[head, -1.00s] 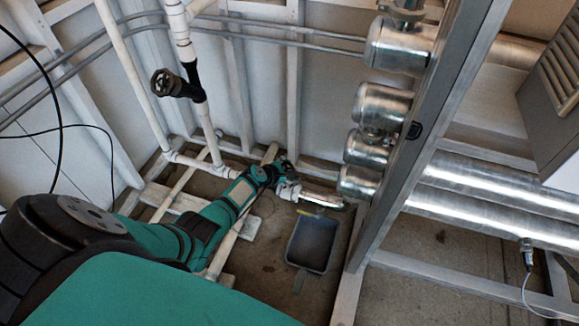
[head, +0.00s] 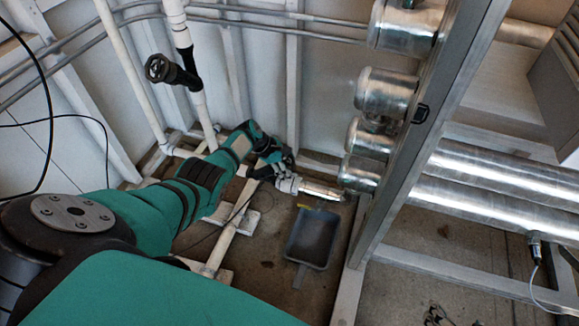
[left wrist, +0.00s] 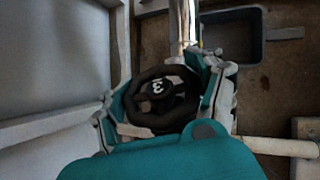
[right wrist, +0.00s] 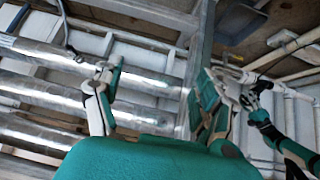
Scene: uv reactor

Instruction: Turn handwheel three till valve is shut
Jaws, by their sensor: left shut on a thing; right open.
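Handwheel three (left wrist: 160,98) is a black ring whose hub carries a white 3, seen tilted in the left wrist view. My left gripper (left wrist: 165,100) has a finger on each side of it and is shut on the wheel. A shiny pipe (left wrist: 187,28) runs on beyond the wheel. In the head view my left gripper (head: 277,170) is low by the wall, at the end of the silver pipe (head: 320,190), and hides the wheel there. My right gripper (right wrist: 155,90) is open and empty. Its tips (head: 437,316) show at the head view's bottom edge.
Another black handwheel (head: 158,68) sits on a white wall pipe at upper left. A grey tray (head: 312,238) lies on the floor below the silver pipe. Metal cylinders (head: 385,95) line a grey upright post (head: 420,130). Large silver pipes (head: 490,185) run at right.

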